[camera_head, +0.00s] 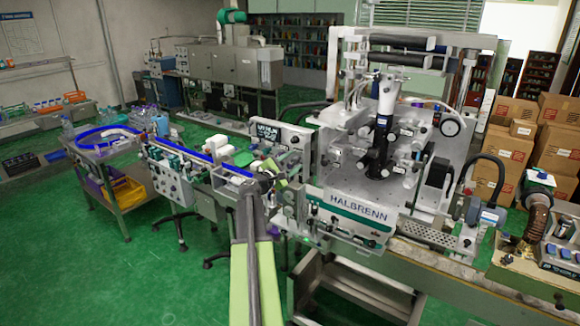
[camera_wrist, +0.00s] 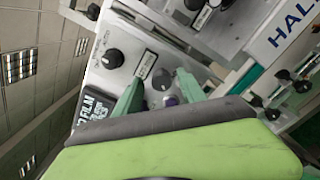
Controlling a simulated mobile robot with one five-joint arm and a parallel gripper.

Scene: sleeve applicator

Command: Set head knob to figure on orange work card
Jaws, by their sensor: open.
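My gripper (camera_wrist: 160,92) is open in the wrist view, with its two green fingers apart. A dark knob (camera_wrist: 162,80) on a pale panel shows between the fingertips; I cannot tell whether they touch it. Another black knob (camera_wrist: 112,58) sits up and left on the same panel. I cannot read which of them is the head knob. In the head view my gripper (camera_head: 274,183) is at the left end of the HALBRENN machine (camera_head: 352,213), and the arm hides part of the panel there. I cannot make out an orange work card in either view.
A dark display (camera_wrist: 96,107) with white lettering is left of the fingers. In the head view a conveyor (camera_head: 190,150) runs left from the machine. Cardboard boxes (camera_head: 503,160) stack at the right. Green floor (camera_head: 110,275) is free at the front left.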

